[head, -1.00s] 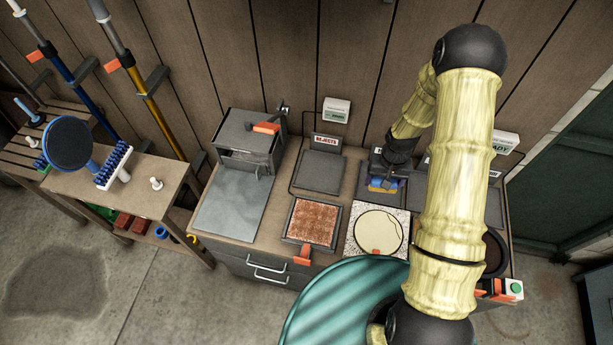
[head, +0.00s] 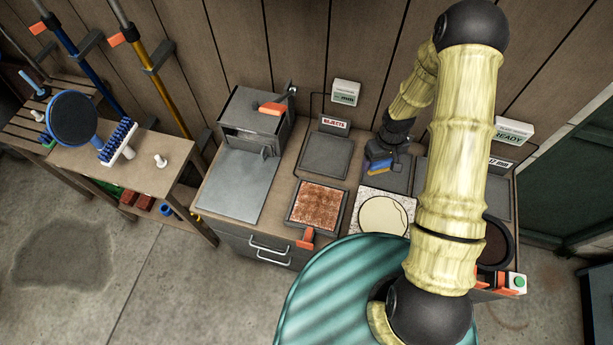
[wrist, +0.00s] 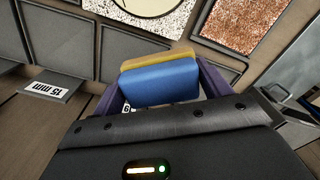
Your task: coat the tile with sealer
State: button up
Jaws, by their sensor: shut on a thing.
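My gripper (head: 378,164) is shut on a blue-and-yellow block (wrist: 160,82), held between dark purple fingers in the wrist view. In the head view the block hangs over or near a dark grey pad (head: 400,180) on the bench; I cannot tell the gap. A rust-brown tile (head: 318,203) lies in a dark frame with an orange handle. It also shows at the wrist view's upper right (wrist: 243,20). To its right is a speckled square (head: 366,203) bearing a cream round (head: 382,216). The cream round is cut off in the wrist view. I cannot tell which surface holds sealer.
A grey pad by a REJECTS sign (head: 328,154) lies behind the tile. A hinged grey box (head: 253,113) and flat plate (head: 239,188) stand left. A dark round pan (head: 495,243) and green button (head: 519,282) are right. A side table (head: 130,178) holds brushes.

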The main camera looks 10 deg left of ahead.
jog(key=s+a+f+m+b, duration=0.2)
jog(key=a+f+m, duration=0.1)
jog(key=a+m, duration=0.8)
jog(key=s+a+f+m+b, duration=0.2)
jog(key=a+m, duration=0.8)
jog(key=m, duration=1.2)
notch_tip(320, 180, down, 2)
jog(key=shift+s+a+f+b, duration=0.1)
jog(key=shift+s+a+b, duration=0.3)
jog(key=shift+s, duration=0.3)
